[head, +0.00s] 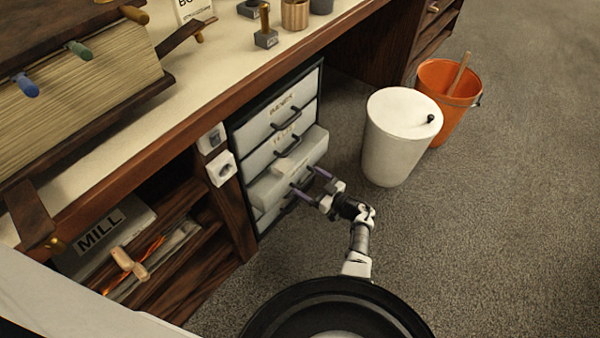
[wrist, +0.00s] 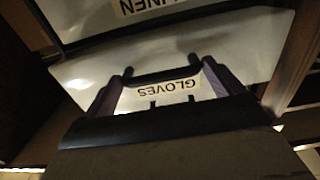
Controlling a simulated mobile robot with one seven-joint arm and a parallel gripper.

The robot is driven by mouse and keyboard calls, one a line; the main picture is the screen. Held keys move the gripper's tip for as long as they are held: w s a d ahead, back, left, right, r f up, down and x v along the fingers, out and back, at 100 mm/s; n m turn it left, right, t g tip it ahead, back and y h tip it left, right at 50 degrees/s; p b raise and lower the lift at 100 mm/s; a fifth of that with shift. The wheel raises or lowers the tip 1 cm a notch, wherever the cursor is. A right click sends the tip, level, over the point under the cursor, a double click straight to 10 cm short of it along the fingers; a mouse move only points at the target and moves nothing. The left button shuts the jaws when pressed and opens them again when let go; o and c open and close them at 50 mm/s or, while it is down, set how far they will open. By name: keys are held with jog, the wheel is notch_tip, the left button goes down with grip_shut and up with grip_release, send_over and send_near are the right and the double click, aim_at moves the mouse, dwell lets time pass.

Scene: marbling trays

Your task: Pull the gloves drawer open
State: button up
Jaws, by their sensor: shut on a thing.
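The gloves drawer (head: 288,170) is a pale drawer front low in the drawer unit under the bench. It stands out from the drawers around it, so it is partly open. Its label reads GLOVES, upside down, in the wrist view (wrist: 250,50). My gripper (head: 304,182) is at the front of this drawer, shut on its dark handle (wrist: 162,75). In the wrist view my two purple fingers (wrist: 162,82) stand one at each side of the handle and label. The inside of the drawer is not clearly visible.
A drawer labelled LINEN (wrist: 165,15) is beside it in the wrist view. A white bin (head: 392,140) and an orange bucket (head: 440,90) stand on the carpet to the right. Wooden shelves (head: 205,250) are to the left. Carpet in front of the drawers is clear.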

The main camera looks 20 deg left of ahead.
jog(key=p+v, duration=0.2)
jog(key=v, duration=1.3)
jog(key=shift+s+p, duration=0.25)
jog(key=shift+p, duration=0.1)
jog(key=o, duration=1.1)
jog(key=shift+c, duration=0.2)
jog(key=shift+d, duration=0.2)
jog(key=b+v, duration=0.1)
jog(key=v, duration=1.2)
jog(key=shift+d, duration=0.3)
jog(key=shift+r, duration=0.1)
